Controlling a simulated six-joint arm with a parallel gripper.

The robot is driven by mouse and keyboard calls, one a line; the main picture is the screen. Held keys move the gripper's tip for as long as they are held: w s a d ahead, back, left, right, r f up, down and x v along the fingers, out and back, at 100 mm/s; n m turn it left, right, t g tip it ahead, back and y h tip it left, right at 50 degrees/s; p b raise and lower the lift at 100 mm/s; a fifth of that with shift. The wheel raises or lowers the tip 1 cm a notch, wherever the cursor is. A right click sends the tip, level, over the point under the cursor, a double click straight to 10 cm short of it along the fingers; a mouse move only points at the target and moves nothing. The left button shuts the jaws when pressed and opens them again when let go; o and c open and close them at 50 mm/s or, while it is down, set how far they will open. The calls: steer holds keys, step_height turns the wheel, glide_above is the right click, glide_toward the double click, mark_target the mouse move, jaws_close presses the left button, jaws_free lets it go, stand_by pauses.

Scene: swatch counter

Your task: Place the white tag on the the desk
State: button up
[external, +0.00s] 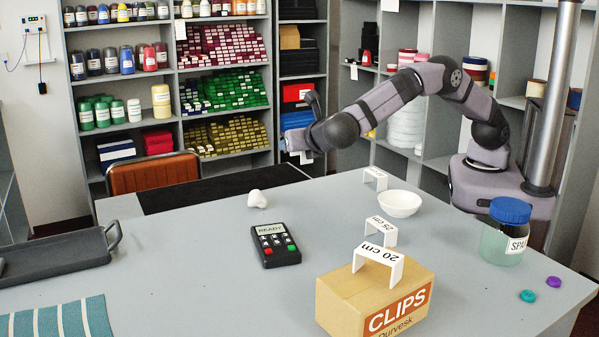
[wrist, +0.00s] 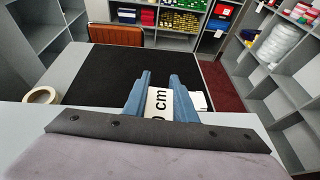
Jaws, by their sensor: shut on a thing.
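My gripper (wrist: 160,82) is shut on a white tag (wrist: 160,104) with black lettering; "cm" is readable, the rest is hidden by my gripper. In the external view my gripper (external: 298,128) is raised at the back of the scene, with a bit of white showing below it. The grey desk (external: 190,260) spreads in front. Other white tags stand on it: one marked 25 cm (external: 381,228) and one by the bowl (external: 375,176). A tag marked 20 cm (external: 379,252) stands on the CLIPS box (external: 342,300).
A white bowl (external: 400,204), a lidded jar (external: 506,240), a card reader (external: 275,246) and a black tray (external: 60,258) are on the desk. A black surface (wrist: 95,75) and an orange chair (external: 155,172) are at the back. The desk's left middle is clear.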

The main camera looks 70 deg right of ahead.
steer(key=w+d+f+m+g+h+b, duration=0.15)
steer(key=d+f+b, duration=0.4)
steer(key=d, duration=0.95)
steer(key=w+d+f+m+g+h+b, duration=0.15)
steer(key=d+f+m+g+b, duration=0.35)
steer(key=d, duration=1)
steer(key=w+d+f+m+g+b, duration=0.15)
steer(key=d+f+b, duration=0.4)
steer(key=d, duration=0.95)
steer(key=n+t+y+b, duration=0.1)
steer(key=n+t+y, duration=0.3)
steer(key=n+t, duration=0.5)
glide_above(278, 183)
steer(key=shift+a+f+b, duration=0.1)
steer(key=shift+f+b, duration=0.7)
steer(key=shift+f, duration=4.55)
steer(key=shift+f, duration=0.2)
steer(key=o, duration=1)
